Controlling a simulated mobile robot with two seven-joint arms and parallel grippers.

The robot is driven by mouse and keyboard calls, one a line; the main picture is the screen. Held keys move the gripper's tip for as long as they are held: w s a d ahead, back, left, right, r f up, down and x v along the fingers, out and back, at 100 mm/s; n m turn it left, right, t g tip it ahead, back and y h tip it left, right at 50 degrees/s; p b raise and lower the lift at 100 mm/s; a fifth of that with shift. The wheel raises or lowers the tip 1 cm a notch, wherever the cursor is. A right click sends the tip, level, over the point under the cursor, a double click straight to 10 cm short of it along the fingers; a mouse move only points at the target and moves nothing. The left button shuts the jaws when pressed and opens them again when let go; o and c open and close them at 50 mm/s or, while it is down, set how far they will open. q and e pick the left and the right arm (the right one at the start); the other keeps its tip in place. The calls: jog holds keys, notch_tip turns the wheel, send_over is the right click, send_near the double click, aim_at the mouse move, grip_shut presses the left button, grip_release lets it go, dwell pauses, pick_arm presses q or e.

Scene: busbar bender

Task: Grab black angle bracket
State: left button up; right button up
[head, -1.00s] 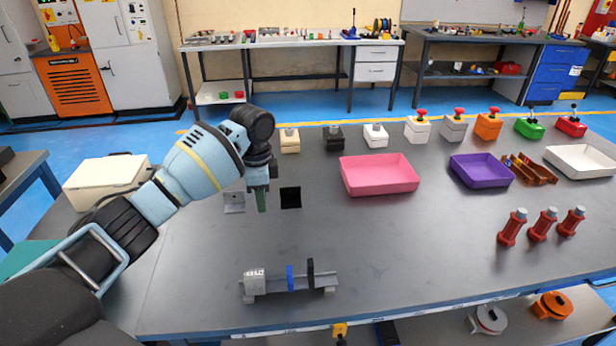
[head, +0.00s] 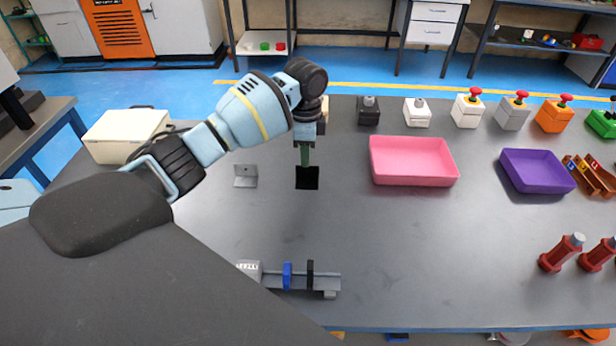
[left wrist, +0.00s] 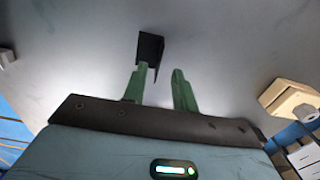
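The black angle bracket (head: 308,179) lies on the grey table in the head view, right of a grey angle bracket (head: 245,176). My left gripper (head: 305,160) points down just behind and over the black bracket. In the left wrist view, the two green fingers of my left gripper (left wrist: 159,82) stand apart, with nothing between them. The black bracket (left wrist: 150,47) shows beyond the fingertips, nearer the left finger; I cannot tell whether they touch. My right gripper is not in view.
A pink tray (head: 413,178) and a purple tray (head: 537,182) stand to the right. A rail fixture (head: 325,281) sits near the front edge. Several button boxes line the back. The table between bracket and fixture is clear.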

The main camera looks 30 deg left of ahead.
aim_at(307, 178)
pick_arm(q)
jog(key=shift+d+f, duration=0.2)
jog(key=shift+f, duration=2.5)
grip_shut()
